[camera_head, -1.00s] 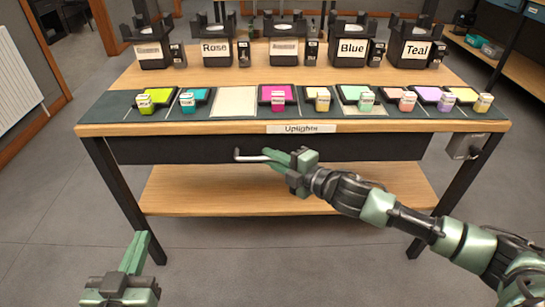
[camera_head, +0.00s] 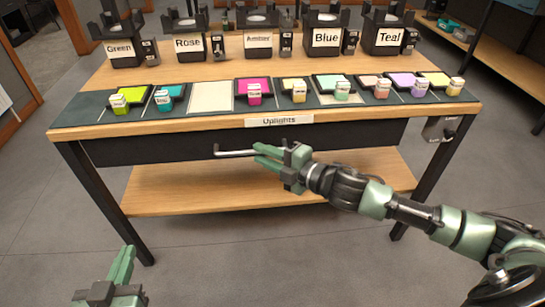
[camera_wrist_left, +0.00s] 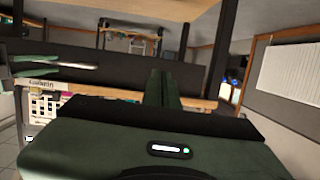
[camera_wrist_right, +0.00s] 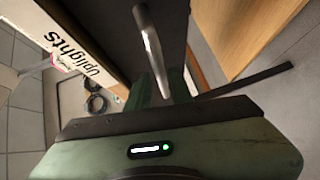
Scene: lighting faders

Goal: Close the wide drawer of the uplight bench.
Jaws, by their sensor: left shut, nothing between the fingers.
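The wide drawer of the uplight bench has a dark front (camera_head: 180,149) under the tabletop edge. No open interior shows, and I cannot tell whether it sits flush. Its metal bar handle (camera_head: 228,153) sticks out below the "Uplights" label. My right gripper (camera_head: 268,156) is at the right part of this handle. In the right wrist view the handle (camera_wrist_right: 147,35) runs down to between the fingers; whether they press on it is unclear. My left gripper (camera_head: 121,266) is shut and empty, low at the front left, well away from the drawer. Its closed fingers show in the left wrist view (camera_wrist_left: 162,88).
The bench top (camera_head: 150,84) carries several labelled uplights, such as Blue (camera_head: 326,38), and a row of coloured blocks along the front. A lower shelf (camera_head: 190,200) lies beneath the drawer. A grey box (camera_head: 440,130) hangs by the right leg. Floor in front is clear.

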